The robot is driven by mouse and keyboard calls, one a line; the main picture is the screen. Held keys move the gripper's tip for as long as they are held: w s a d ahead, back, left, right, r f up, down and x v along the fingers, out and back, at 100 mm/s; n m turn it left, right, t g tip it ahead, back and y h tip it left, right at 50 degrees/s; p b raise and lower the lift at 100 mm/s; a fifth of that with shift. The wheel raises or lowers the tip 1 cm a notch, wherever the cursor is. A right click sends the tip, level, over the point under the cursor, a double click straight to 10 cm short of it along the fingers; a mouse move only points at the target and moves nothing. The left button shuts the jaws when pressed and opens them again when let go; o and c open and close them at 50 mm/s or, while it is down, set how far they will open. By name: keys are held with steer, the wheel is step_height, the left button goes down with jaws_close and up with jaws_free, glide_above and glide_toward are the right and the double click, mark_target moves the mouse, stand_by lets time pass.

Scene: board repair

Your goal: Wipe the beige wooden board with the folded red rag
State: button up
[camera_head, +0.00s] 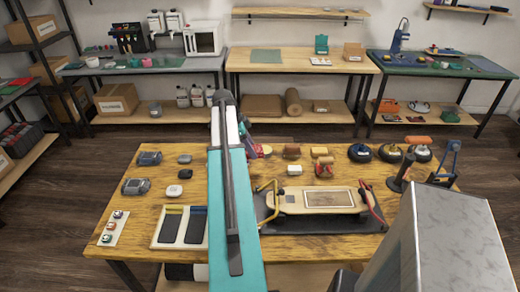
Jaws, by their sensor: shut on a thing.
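The beige wooden board (345,196) is a skateboard deck. It lies on a black mat (278,224) at the right of the workbench, between a yellow-handled clamp and a red-handled one. A dark-edged rectangular patch shows on its top. My gripper (258,149) is beyond the board, at the bench's far side, mostly hidden behind my teal arm. A small red piece, seemingly the folded red rag (266,150), shows at its jaws, which appear shut on it. The rag's full shape and the fingertips are hidden. The gripper and rag are apart from the board.
A tray with yellow- and blue-topped dark pads (159,244) lies left of my arm. Small blocks (292,152), a red truck (323,168) and tape-like rolls (360,152) line the far edge. A dark stand (398,177) is right of the board.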

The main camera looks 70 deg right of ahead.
steer(key=w+a+r+n+t+h, duration=0.15)
steer(key=w+a+r+n, duration=0.4)
steer(key=w+a, duration=0.85)
steer(key=w+a+r+n+t+h, duration=0.1)
steer(key=w+a+r+n+t, duration=0.15)
steer(key=w+a+n, duration=0.9)
steer(key=w+a+r+n+t+y, duration=0.1)
steer(key=w+a+n, duration=0.3)
steer(key=a, duration=0.9)
steer(key=w+a+r+n+t+y, duration=0.1)
steer(key=w+a+r+n, duration=0.3)
steer(key=a, duration=0.9)
steer(key=w+a+r+n+t+y, duration=0.2)
steer(key=w+a+n, duration=0.3)
steer(key=a, duration=0.8)
steer(key=shift+w+a+r+y, duration=0.15)
steer(key=shift+a+r+y, duration=0.2)
steer(key=shift+r, duration=0.2)
